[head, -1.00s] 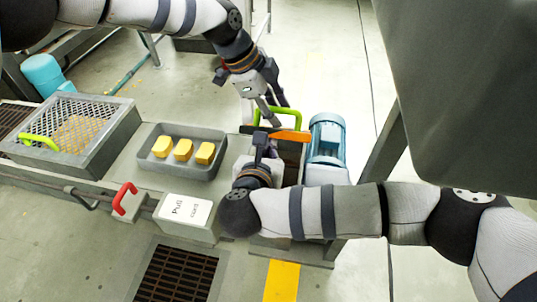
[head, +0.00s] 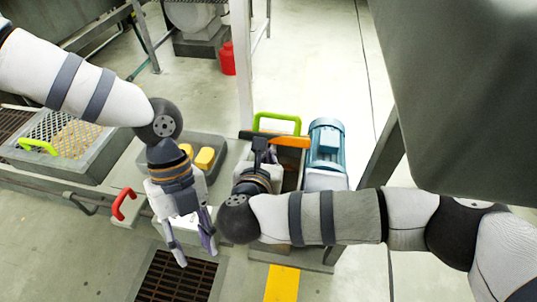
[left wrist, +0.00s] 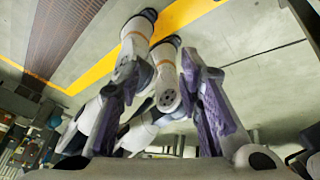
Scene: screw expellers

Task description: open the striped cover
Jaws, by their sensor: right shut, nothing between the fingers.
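No cover with clear stripes shows. A green handle (head: 277,121) stands upright at the back of a dark open box beside the blue motor, with an orange bar (head: 290,141) just in front of it. My right gripper (head: 262,146) is shut and empty at the box's left side, near the orange bar; whether it touches is unclear. My left gripper (head: 194,254) points down over the floor grate in front of the table. Its fingers are apart and empty, also in the left wrist view (left wrist: 160,62).
The blue motor (head: 327,145) stands right of the box. A grey tray (head: 216,148) with yellow blocks is partly hidden by my left arm. A mesh-lidded box (head: 88,166) with a green handle (head: 37,146) sits left. A red pull handle (head: 123,203) juts from the front.

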